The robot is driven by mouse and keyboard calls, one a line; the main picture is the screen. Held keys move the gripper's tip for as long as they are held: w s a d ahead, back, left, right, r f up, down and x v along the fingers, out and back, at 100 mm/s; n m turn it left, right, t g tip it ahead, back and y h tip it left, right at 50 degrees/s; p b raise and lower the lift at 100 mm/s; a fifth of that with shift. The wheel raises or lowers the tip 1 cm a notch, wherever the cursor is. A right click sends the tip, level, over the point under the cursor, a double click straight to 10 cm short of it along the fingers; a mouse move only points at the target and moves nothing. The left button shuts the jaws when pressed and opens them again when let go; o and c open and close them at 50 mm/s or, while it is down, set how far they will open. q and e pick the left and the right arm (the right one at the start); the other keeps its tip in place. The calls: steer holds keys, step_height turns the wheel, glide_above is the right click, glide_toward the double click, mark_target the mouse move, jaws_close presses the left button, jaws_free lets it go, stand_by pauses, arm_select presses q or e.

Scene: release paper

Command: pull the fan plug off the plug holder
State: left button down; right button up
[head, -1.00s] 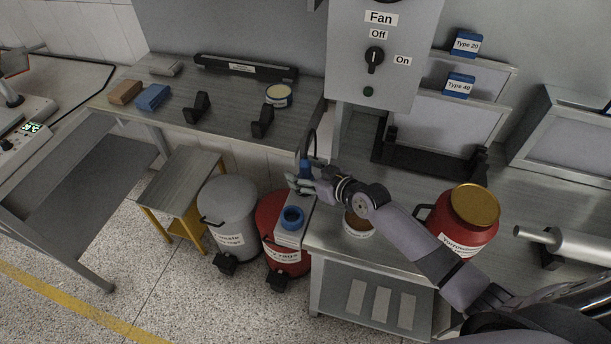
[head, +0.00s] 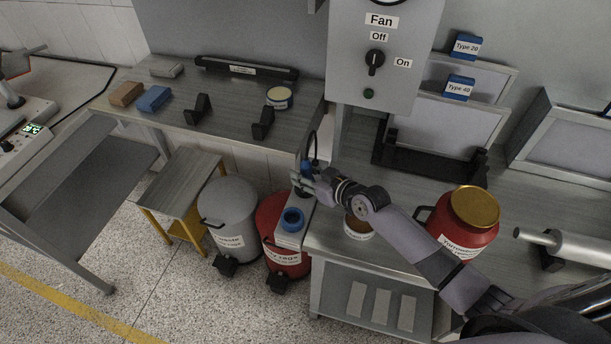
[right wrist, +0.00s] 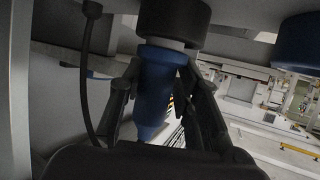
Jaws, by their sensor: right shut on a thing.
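The blue fan plug (head: 307,166) is upright above the narrow grey box (head: 291,238), with a black cable (head: 312,143) arching above it. My right gripper (head: 301,180) is shut around the plug. In the right wrist view the gripper (right wrist: 158,95) has a finger on each side of the blue plug body (right wrist: 155,85). A light grey ring shows between the plug and a black round part (right wrist: 173,18), probably the plug holder; I cannot tell whether they are still joined. My left gripper is not in view.
A blue round socket (head: 292,219) sits on the box, nearer the front. The fan switch panel (head: 385,60) hangs above the bench, its knob upright. A red bin (head: 283,250) and grey bin (head: 229,206) stand left of the box. A red canister (head: 464,230) stands right.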

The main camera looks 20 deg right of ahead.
mark_target(306, 163)
steer(key=shift+w+d+r, duration=0.1)
steer(key=shift+d, duration=0.1)
jaws_close()
steer(key=shift+r+p, duration=1.45)
steer(key=shift+r, duration=0.15)
steer(key=shift+r+p, duration=0.5)
steer(key=shift+p, duration=0.1)
steer(key=shift+a+r+p, duration=0.1)
steer(key=shift+r+p, duration=0.35)
steer(key=shift+r, duration=0.05)
steer(key=shift+f, duration=0.1)
